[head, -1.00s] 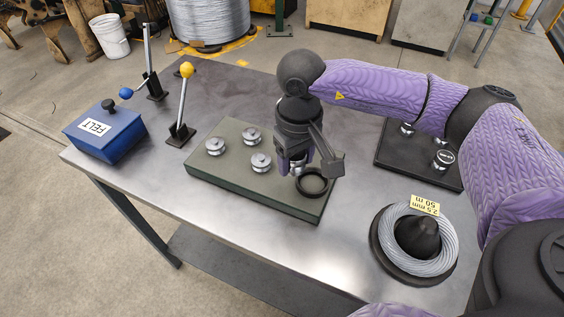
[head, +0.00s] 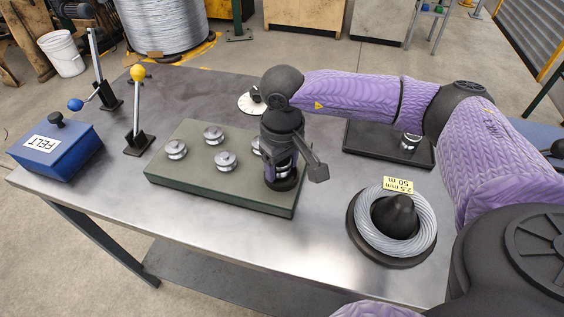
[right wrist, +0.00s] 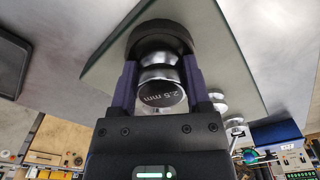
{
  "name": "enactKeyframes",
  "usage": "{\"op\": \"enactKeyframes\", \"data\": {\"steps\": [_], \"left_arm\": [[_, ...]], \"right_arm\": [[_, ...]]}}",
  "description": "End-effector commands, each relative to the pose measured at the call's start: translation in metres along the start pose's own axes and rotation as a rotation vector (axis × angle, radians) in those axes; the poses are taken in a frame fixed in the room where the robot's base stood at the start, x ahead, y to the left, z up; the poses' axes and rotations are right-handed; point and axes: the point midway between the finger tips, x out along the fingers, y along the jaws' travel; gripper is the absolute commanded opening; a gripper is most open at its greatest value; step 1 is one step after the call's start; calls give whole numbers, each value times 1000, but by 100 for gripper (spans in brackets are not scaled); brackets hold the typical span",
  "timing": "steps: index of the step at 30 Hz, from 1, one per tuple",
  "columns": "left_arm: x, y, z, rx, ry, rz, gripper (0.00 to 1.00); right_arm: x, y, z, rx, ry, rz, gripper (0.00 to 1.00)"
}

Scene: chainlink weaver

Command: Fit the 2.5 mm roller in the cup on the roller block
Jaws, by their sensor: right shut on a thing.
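My right gripper (head: 281,170) points down at the right front corner of the green roller block (head: 170,182), over the black cup (head: 284,184). It is shut on a silver roller (right wrist: 162,82) marked 2.5 mm, whose label faces the right wrist camera. In that view the cup's dark ring (right wrist: 160,29) curves around just beyond the roller, roughly in line with it. I cannot tell whether the roller is inside the cup or just above it. My left gripper is not in view.
Silver rollers (head: 225,161) stand on the block, one partly hidden behind my gripper. A dark tray (head: 362,140) with a roller (head: 410,142) lies right. The front table strip is clear.

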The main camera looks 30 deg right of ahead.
Motion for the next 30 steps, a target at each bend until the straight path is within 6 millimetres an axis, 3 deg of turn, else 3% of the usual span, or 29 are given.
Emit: {"op": "enactKeyframes", "data": {"steps": [1, 3, 4, 9, 13, 21, 25, 30], "left_arm": [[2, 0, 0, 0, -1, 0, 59], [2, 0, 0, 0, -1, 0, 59], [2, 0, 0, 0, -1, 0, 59], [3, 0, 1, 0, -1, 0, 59], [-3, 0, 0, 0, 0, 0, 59], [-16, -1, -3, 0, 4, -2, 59], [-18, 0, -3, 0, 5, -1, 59], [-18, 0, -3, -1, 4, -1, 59]], "right_arm": [[12, -2, 7, -4, -30, -3, 0], [12, -2, 7, -4, -30, -4, 0], [12, -3, 7, -4, -30, -4, 66], [12, -3, 7, -4, -31, -6, 100], [-8, -3, 6, -4, -25, -6, 100], [-81, -2, 5, 0, 0, -1, 100], [-98, -2, 5, 2, 3, 0, 100], [-101, -2, 5, 2, 4, 1, 100]]}}
